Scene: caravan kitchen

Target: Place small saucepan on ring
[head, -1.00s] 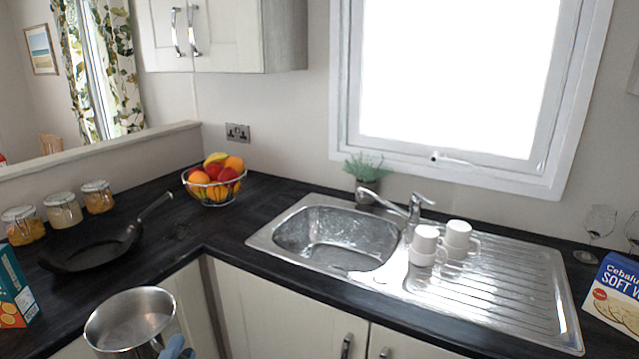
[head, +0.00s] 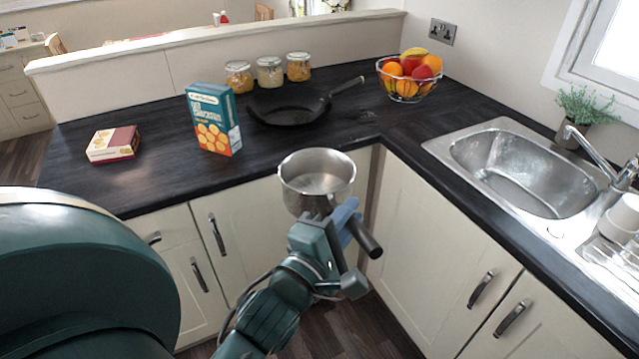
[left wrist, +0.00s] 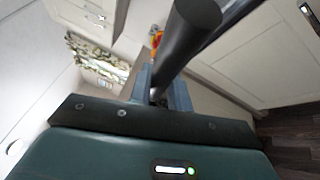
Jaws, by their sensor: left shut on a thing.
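The small saucepan (head: 318,172) is a shiny steel pan with a dark handle (head: 362,238). It is upright and looks empty, held in front of the counter edge, over the floor side of the cupboards. My left gripper (head: 345,218) is shut on the saucepan's handle. In the left wrist view the dark handle (left wrist: 195,20) rises between the blue fingertips (left wrist: 160,90). My right gripper is not in view. No hob ring shows in any current view.
A black frying pan (head: 288,108) lies on the dark counter (head: 160,185). A teal biscuit box (head: 213,118), a small carton (head: 113,144), several jars (head: 270,72) and a fruit bowl (head: 408,78) stand there too. The sink (head: 520,170) is at right.

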